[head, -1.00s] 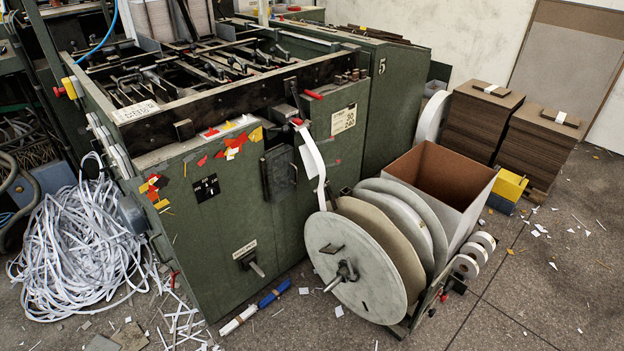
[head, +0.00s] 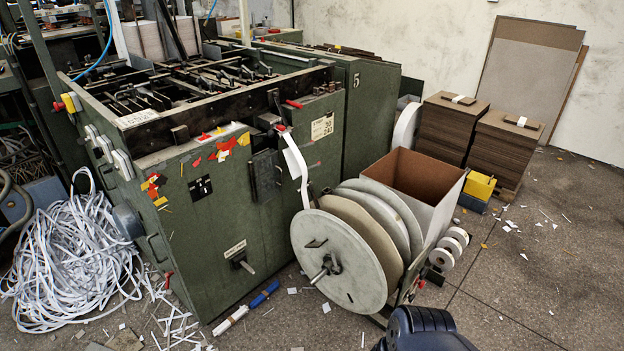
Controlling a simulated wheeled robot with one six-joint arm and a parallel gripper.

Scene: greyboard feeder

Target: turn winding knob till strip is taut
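The winding knob (head: 326,268) is a metal hub with a handle at the centre of the large grey reel disc (head: 345,285). The white strip (head: 294,160) runs from the green machine's front near a red lever down to the top of the reel. It looks slightly curved, with a bend near the reel. A dark part of my arm (head: 425,330) shows at the bottom edge, right of and below the reel, apart from it. My gripper's fingers are not visible.
The green machine (head: 225,225) stands behind and left of the reel. A heap of white strip (head: 75,255) lies at left. A brown-lined box (head: 415,180) and small tape rolls (head: 450,250) sit right of the reel. Open floor (head: 540,290) lies at right, with paper scraps.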

